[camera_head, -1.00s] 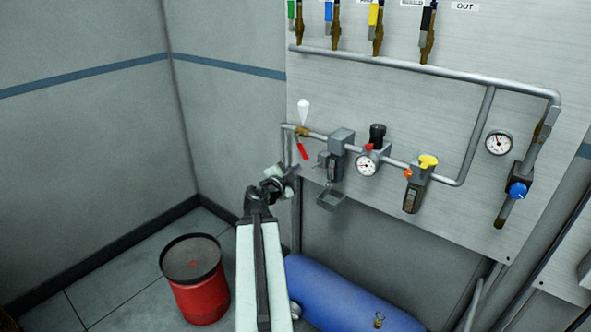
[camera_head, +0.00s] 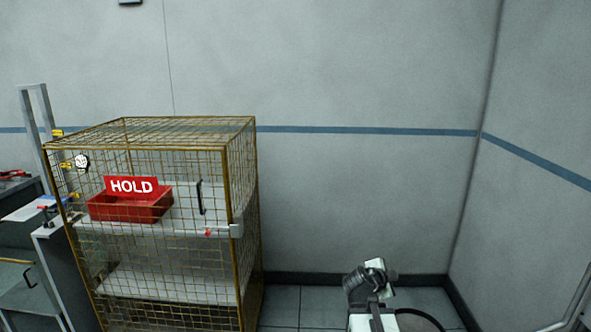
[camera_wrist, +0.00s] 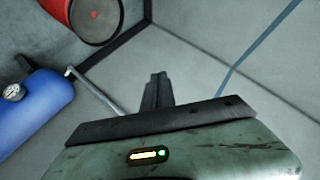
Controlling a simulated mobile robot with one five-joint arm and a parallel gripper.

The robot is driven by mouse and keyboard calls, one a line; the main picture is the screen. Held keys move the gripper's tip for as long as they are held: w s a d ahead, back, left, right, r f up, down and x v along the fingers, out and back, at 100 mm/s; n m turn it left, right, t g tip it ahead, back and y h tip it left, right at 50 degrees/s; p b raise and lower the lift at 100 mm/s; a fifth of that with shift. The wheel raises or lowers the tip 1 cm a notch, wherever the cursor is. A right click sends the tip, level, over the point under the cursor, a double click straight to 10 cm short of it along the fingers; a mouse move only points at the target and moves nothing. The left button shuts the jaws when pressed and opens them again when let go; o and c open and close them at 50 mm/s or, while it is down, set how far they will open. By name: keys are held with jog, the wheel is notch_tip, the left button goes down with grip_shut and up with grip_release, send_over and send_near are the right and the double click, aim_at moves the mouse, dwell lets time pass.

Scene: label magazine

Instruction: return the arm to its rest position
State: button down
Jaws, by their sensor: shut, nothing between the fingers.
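My gripper (camera_wrist: 158,78) shows in the wrist view as two dark fingers close together, shut with nothing between them. It points toward bare grey wall and touches nothing that I can see. In the head view the folded end of my arm (camera_head: 371,283) is low and right of the middle, in front of the wall and floor. The fingers cannot be made out clearly there.
A yellow wire cage (camera_head: 250,210) with a red HOLD bin (camera_head: 130,207) stands left in the head view. The wall right of it is clear. A red drum (camera_wrist: 70,12) and a blue tank (camera_wrist: 35,105) show in the wrist view.

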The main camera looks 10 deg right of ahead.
jog(key=w+a+f+n+g+y, duration=0.1)
jog(key=a+f+n+y, duration=0.15)
jog(key=a, duration=0.55)
jog(key=a+f+n+y, duration=0.2)
jog(key=a+n, duration=0.1)
jog(key=a, duration=0.5)
jog(key=s+a+f+n+g+y, duration=0.2)
jog(key=s+a+n, duration=0.3)
jog(key=a+n, duration=0.3)
jog(key=s+a+f+n+g+y+p, duration=0.1)
jog(key=s+a+f+n+g+y, duration=0.2)
jog(key=a+n, duration=0.5)
jog(key=shift+s+a+f+g+y, duration=0.35)
jog(key=shift+s+f+y, duration=0.25)
jog(key=shift+s, duration=0.4)
